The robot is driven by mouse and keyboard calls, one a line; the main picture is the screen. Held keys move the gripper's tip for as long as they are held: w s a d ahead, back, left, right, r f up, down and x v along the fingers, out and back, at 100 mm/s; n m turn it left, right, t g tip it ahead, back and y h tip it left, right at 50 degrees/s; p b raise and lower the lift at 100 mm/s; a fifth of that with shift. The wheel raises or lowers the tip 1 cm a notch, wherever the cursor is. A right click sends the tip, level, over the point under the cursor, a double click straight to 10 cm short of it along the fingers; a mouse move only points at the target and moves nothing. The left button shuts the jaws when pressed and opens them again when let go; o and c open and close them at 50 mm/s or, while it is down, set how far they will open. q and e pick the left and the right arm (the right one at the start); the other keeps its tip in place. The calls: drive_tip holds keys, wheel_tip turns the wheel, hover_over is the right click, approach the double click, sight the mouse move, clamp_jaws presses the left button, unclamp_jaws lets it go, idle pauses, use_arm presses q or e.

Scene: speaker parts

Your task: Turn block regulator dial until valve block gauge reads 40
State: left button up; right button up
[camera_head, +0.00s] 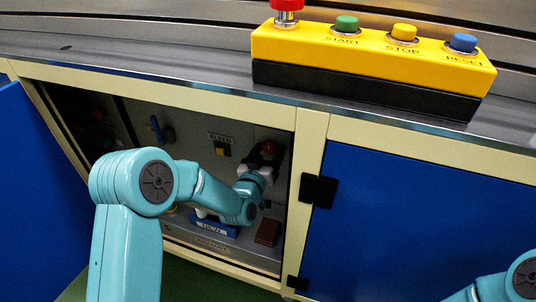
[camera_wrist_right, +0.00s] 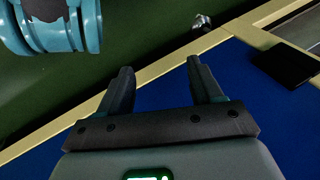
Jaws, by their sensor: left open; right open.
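My left arm reaches into the open cabinet, and my left gripper (camera_head: 264,160) is at the back panel on the right side. Its jaws are open around or just in front of a small dark red knob (camera_head: 270,146); I cannot tell whether they touch it. The knob may be the regulator dial, but its markings are hidden. No gauge face can be read. My right gripper (camera_wrist_right: 159,68) is open and empty in the right wrist view, near a blue door; its fingers are outside the head view.
A yellow button box (camera_head: 370,62) stands on the counter above. Inside the cabinet are a yellow button (camera_head: 222,149) under a BLEED label, a blue lever (camera_head: 156,130), a blue labelled tray (camera_head: 215,227) and a brown block (camera_head: 267,232).

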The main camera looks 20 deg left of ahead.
use_arm(q)
drive_tip(key=c, duration=1.1)
drive_tip(key=shift+o, duration=0.2)
drive_tip(key=shift+n, duration=0.3)
drive_tip(key=n, duration=0.4)
drive_tip(key=shift+d, duration=0.1)
drive_tip(key=shift+r+n, duration=0.1)
drive_tip(key=shift+n, duration=2)
